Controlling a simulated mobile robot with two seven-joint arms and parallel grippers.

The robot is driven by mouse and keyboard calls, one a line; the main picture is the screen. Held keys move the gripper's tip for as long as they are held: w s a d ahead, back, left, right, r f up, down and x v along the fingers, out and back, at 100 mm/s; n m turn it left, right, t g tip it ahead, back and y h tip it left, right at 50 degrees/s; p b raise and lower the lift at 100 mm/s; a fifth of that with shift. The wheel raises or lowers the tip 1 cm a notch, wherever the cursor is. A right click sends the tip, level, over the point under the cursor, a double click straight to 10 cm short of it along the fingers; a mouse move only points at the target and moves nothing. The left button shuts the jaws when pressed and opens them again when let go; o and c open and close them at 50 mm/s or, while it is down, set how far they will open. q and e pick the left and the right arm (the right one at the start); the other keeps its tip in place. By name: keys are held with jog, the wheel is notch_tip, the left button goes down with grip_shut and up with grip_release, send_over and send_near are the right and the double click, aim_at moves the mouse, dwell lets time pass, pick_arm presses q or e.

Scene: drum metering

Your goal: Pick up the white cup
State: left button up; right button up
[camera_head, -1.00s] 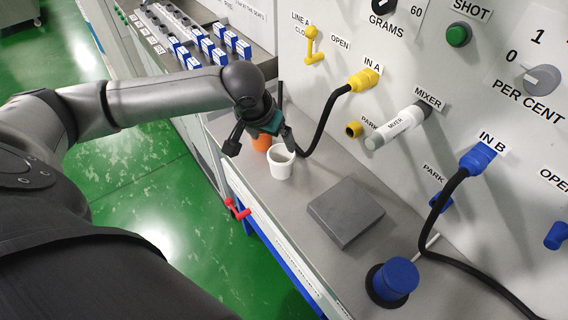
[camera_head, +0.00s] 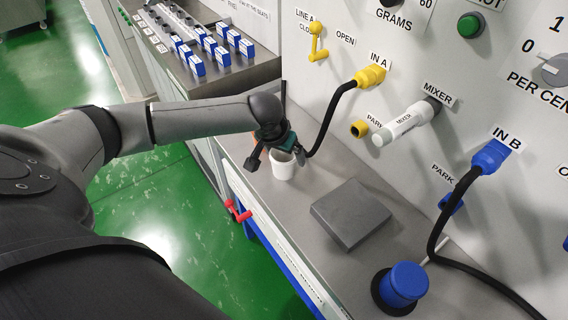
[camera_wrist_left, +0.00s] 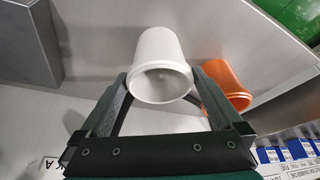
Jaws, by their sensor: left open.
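The white cup (camera_head: 282,170) stands upright on the grey counter by the panel. In the left wrist view the white cup (camera_wrist_left: 160,62) sits between the finger ends, its rim facing the camera. My left gripper (camera_head: 276,158) is open at the cup, with one finger on each side; in the left wrist view the fingertips (camera_wrist_left: 160,84) flank the rim. I cannot tell whether they touch it. In the head view the gripper covers part of the rim. My right gripper is not in view.
A grey block (camera_head: 350,213) and a blue round knob (camera_head: 404,283) are on the counter. A black hose (camera_head: 326,122) hangs just behind the gripper.

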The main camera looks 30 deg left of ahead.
pick_arm(q)
jog(key=shift+c, duration=0.2)
jog(key=c, duration=1.2)
